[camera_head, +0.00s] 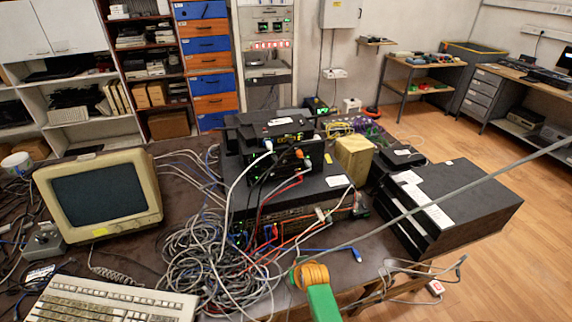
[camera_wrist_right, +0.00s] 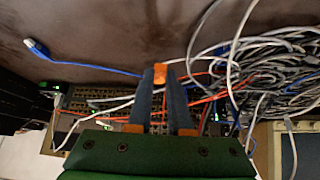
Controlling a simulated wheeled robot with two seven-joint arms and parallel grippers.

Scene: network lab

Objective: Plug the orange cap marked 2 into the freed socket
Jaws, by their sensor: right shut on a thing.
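In the right wrist view, the orange cap (camera_wrist_right: 160,70) sits between the fingertips of my right gripper (camera_wrist_right: 160,82), which is shut on it. No number can be read on it. In the head view, my green and orange right arm comes in at the bottom, over the table's front edge; its fingers are hidden. The stacked network devices (camera_head: 289,168) stand beyond it, with a white plug (camera_head: 268,145) and an orange plug (camera_head: 299,153) in the upper front. The freed socket cannot be made out. My left gripper is not in view.
A heap of grey cables (camera_head: 205,265) lies left of the devices, and loose cables cross their front. A blue plug (camera_head: 355,254) lies near the table's front edge; it also shows in the wrist view (camera_wrist_right: 38,48). A monitor (camera_head: 100,197) and keyboard (camera_head: 105,300) stand left. Black boxes (camera_head: 470,205) stand right.

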